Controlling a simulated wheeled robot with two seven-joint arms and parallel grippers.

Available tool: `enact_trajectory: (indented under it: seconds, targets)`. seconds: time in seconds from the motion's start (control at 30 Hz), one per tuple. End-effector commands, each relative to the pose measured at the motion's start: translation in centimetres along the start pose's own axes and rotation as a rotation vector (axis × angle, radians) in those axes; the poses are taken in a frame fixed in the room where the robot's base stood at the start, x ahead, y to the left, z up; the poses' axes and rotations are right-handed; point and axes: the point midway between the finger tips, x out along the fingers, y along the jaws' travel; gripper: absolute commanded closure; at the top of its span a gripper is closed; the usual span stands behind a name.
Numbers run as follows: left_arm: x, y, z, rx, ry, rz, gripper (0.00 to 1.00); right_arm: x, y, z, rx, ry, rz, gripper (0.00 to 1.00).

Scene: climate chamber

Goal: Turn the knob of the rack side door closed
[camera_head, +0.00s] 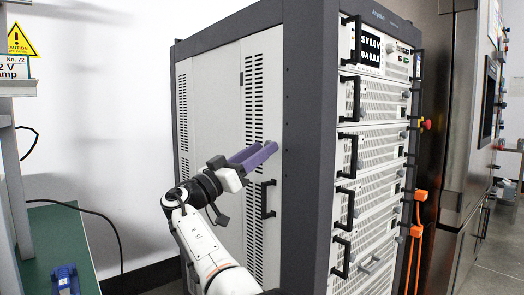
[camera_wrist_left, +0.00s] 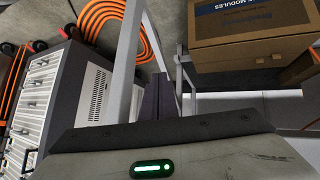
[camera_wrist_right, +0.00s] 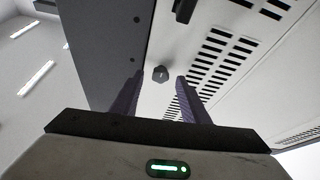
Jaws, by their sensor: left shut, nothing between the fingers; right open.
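The rack (camera_head: 305,130) stands in the middle of the head view, with its white, vented side door (camera_head: 214,100) facing my right arm. In the right wrist view, the small dark knob (camera_wrist_right: 160,73) shows on the door (camera_wrist_right: 185,55) near the dark frame. My right gripper (camera_head: 262,152) is open in front of the door. In its wrist view the two fingers (camera_wrist_right: 157,92) point at the knob, one on each side in the picture; I see no contact. The knob is not visible in the head view. My left gripper (camera_wrist_left: 160,97) is shut and empty.
A black handle (camera_head: 268,199) sticks out of the side door below my right gripper. More black handles (camera_head: 347,140) line the rack front. A green bench top (camera_head: 58,240) with a blue item (camera_head: 66,278) is at left. A cardboard box (camera_wrist_left: 250,35) shows in the left wrist view.

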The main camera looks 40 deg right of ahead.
Motion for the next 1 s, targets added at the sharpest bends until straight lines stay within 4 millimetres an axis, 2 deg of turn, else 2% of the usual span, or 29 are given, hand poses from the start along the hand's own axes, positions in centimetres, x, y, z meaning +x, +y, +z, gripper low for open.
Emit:
enact_trajectory:
  seconds: [0.13, 0.4, 0.67, 1.0]
  targets:
    - [0.05, 0.02, -0.01, 0.000, -0.001, 0.001, 1.00, 0.94, -0.04, 0.03, 0.000, 0.000, -0.002, 0.58]
    - [0.05, 0.03, -0.02, 0.000, -0.001, 0.001, 1.00, 1.10, -0.05, 0.03, 0.000, 0.000, -0.002, 0.58]
    - [0.05, 0.05, -0.04, 0.000, 0.000, 0.001, 1.00, 1.08, -0.04, 0.03, -0.001, 0.000, -0.002, 0.99]
    - [0.01, 0.06, -0.15, 0.000, 0.002, 0.001, 1.00, 1.07, 0.02, 0.05, -0.047, 0.001, -0.021, 0.99]
